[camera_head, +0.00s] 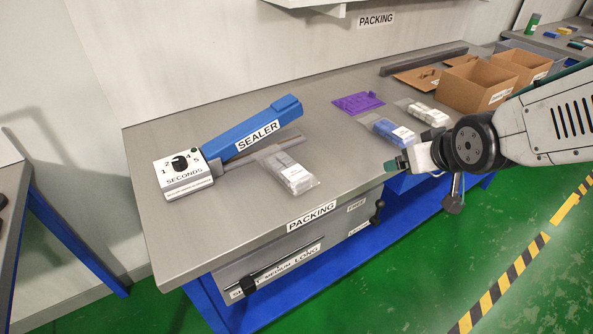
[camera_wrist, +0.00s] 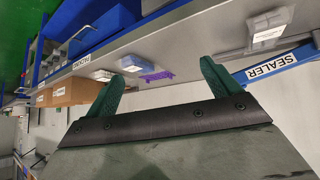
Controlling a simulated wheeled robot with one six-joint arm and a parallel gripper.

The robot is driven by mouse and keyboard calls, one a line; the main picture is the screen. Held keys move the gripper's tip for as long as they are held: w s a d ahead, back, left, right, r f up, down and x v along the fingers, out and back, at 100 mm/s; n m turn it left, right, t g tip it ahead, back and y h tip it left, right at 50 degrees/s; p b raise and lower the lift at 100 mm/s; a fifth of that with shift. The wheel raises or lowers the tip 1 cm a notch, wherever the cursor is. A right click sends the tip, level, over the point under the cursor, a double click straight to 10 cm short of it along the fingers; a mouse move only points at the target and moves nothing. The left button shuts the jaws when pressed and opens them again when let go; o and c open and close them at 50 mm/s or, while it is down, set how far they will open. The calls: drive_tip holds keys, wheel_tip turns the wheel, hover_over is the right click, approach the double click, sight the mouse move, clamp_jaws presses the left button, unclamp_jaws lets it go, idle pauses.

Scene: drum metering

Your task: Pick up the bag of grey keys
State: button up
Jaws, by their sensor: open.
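A clear bag with grey contents (camera_head: 292,174) lies on the packing bench in front of the sealer; it also shows at the upper right in the wrist view (camera_wrist: 268,28). Another clear bag with pale grey contents (camera_head: 425,112) lies farther right, and a bag with blue contents (camera_head: 388,131) lies between them. The labels are too small to read. My gripper (camera_head: 393,167) is at the bench's front edge, right of the bag by the sealer and apart from it. In the wrist view its green fingers (camera_wrist: 161,70) are spread and empty.
The blue-armed sealer (camera_head: 258,130) stands at the left of the bench (camera_head: 225,215). A purple item (camera_head: 358,102) lies behind the bags. Open cardboard boxes (camera_head: 474,88) stand at the right. A drawer front with levers (camera_head: 300,262) is below the front edge.

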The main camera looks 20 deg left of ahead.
drive_tip(key=w+a+f+n+y, duration=0.1)
drive_tip(key=a+f+n+y, duration=0.3)
drive_tip(key=a, duration=0.7)
drive_tip(key=y, duration=0.3)
approach(293, 171)
drive_tip(key=w+a, duration=0.1)
drive_tip(key=w+a+f, duration=0.1)
drive_tip(key=shift+a+f+n, duration=0.3)
drive_tip(key=shift+n, duration=0.1)
drive_tip(key=shift+y, duration=0.3)
drive_tip(key=x, duration=0.7)
drive_tip(key=shift+w+a+f, duration=0.1)
drive_tip(key=shift+w+f, duration=0.1)
drive_tip(key=shift+w, duration=0.05)
drive_tip(key=c, duration=1.2)
